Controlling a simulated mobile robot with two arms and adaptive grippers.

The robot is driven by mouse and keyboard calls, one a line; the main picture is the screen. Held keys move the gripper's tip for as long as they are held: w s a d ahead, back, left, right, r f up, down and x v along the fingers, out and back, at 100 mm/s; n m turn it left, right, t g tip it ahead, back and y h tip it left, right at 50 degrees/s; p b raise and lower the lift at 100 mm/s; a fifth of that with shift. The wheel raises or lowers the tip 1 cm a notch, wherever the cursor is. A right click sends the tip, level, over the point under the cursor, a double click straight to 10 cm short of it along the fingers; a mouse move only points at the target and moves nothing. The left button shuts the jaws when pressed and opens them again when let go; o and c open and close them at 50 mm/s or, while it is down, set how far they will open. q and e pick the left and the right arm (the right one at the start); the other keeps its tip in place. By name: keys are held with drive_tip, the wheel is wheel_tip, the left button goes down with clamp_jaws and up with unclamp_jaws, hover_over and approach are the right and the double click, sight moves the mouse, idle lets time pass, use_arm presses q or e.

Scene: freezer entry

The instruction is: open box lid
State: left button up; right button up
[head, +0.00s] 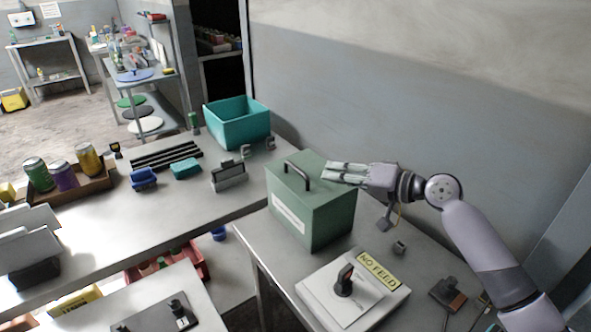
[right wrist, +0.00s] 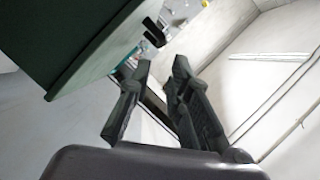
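A green box (head: 330,217) with a closed lid stands on the right-hand grey table. A black bar handle (head: 299,174) rises from its lid, and a pale label is on its front. My right gripper (head: 328,172) is at the right side of the lid, its fingers pointing left toward the handle. In the right wrist view the fingers (right wrist: 160,66) are apart with nothing held between them. The green box (right wrist: 65,40) fills the upper left there, with a dark bent piece at its edge. I cannot tell whether the fingers touch the lid. My left gripper is not in view.
A white panel with a black knob (head: 344,281) and a yellow sign (head: 378,268) lies in front of the box. A teal bin (head: 237,128) and small items stand on the left table (head: 200,208). A grey wall (head: 420,110) rises behind the box.

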sight(296, 167)
drive_tip(key=b+x, duration=0.2)
drive_tip(key=x, duration=0.8)
drive_tip(key=shift+a+f+b, duration=0.15)
drive_tip(key=shift+f+b, duration=0.05)
drive_tip(key=shift+b, duration=0.15)
drive_tip(key=shift+x, duration=0.75)
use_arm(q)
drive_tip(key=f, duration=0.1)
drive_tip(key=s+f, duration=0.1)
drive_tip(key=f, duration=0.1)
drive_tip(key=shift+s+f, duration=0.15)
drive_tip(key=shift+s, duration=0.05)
use_arm(e)
drive_tip(key=shift+r, duration=0.1)
drive_tip(key=shift+c, duration=0.2)
clamp_jaws()
